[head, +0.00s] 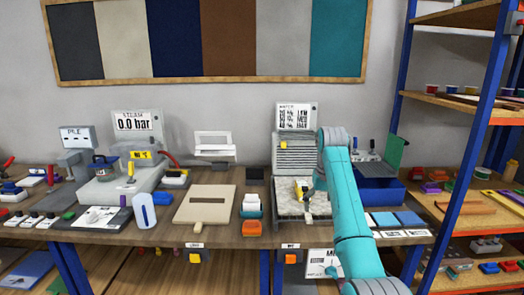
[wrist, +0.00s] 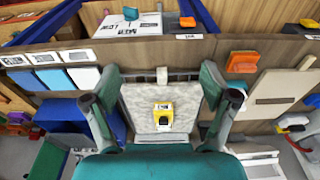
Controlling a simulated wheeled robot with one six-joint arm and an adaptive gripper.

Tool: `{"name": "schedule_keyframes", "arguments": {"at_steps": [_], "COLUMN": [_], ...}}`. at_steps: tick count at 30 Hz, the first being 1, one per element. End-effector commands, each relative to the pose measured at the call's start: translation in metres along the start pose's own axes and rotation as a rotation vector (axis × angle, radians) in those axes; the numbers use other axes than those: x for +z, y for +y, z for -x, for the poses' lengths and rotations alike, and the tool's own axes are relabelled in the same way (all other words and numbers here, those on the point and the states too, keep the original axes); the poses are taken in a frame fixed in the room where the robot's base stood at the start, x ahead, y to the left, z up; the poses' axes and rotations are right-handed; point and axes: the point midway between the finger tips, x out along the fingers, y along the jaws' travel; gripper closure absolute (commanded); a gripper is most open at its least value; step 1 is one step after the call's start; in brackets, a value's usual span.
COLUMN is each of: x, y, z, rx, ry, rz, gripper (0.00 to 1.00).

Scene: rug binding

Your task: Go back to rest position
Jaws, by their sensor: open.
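My gripper (head: 310,194) is at the end of my teal arm, over the speckled light slab on the bench in the head view. In the wrist view my gripper (wrist: 160,80) is open, its two fingers wide apart with nothing between the tips. The speckled slab (wrist: 145,98) lies beyond the fingers. A small yellow and black block (wrist: 163,116) sits on the slab, between the fingers as seen in the wrist view. In the head view the yellow block (head: 302,186) is partly hidden by my gripper. I cannot tell the exact height of my gripper above it.
A grey ribbed machine (head: 296,152) stands behind the slab. A blue bin (head: 380,190) is at its right, and a beige board (head: 190,212) at the left. A steam unit (head: 130,178) stands farther left. Blue-posted shelves (head: 462,130) rise at the right.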

Motion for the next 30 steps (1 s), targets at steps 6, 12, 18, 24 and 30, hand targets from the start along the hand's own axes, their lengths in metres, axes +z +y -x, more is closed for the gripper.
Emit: {"name": "schedule_keyframes", "arguments": {"at_steps": [6, 12, 18, 24, 30], "x": [0.003, 0.009, 0.020, 0.048, 0.087], "y": [0.000, 0.000, 0.000, 0.000, 0.000], "z": [-0.028, -0.063, -0.113, -0.190, -0.261], "rx": [0.000, 0.000, 0.000, 0.000, 0.000], "ry": [0.017, 0.045, 0.087, 0.156, 0.238], "rz": [0.000, 0.000, 0.000, 0.000, 0.000], "gripper": [0.15, 0.15, 0.15, 0.15, 0.15]}}
